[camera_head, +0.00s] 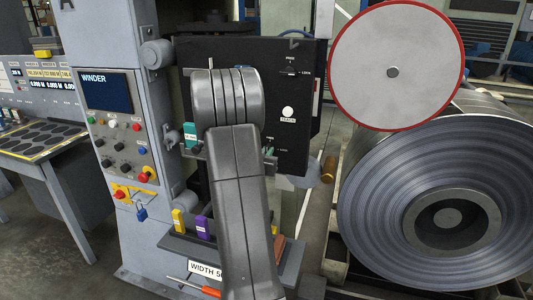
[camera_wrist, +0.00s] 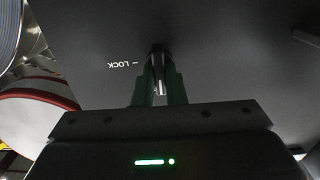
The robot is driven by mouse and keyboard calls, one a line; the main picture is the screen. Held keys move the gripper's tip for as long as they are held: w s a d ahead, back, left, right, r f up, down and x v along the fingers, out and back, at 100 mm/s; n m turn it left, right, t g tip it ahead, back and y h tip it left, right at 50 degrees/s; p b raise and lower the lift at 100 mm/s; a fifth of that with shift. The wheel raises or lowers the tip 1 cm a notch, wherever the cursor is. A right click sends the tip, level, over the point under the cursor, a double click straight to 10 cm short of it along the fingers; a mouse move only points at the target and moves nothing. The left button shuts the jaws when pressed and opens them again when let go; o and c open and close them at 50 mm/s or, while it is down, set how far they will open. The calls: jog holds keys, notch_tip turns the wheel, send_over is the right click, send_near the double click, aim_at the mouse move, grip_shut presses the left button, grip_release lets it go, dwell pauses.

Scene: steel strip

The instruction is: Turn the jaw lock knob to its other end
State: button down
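The jaw lock knob (camera_wrist: 158,54) shows in the wrist view as a small dark cylinder with a bright metal part below it, against a dark panel. An upside-down LOCK mark stands just left of it. My gripper (camera_wrist: 159,76) has its two green fingers on either side of the knob, close against it, and looks shut on it. In the head view the green fingers of my gripper (camera_head: 268,146) show at the lower part of the black panel (camera_head: 304,120), partly behind my arm.
A red-rimmed disc (camera_head: 395,65) and a large steel coil (camera_head: 440,215) stand right of the panel. The winder control panel (camera_head: 120,125) is at left. A shelf with yellow (camera_head: 178,221) and purple (camera_head: 203,227) blocks lies below, near an orange-handled screwdriver (camera_head: 208,291).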

jog(key=shift+f+m+b, duration=0.15)
jog(key=shift+m+b, duration=0.15)
jog(key=shift+b, duration=0.25)
jog(key=m+b, duration=1.7)
jog(key=shift+s+d+f, duration=0.1)
jog(key=shift+d+f, duration=0.1)
jog(key=shift+d, duration=0.05)
jog(key=shift+m, duration=0.3)
jog(key=c, duration=1.5)
grip_release()
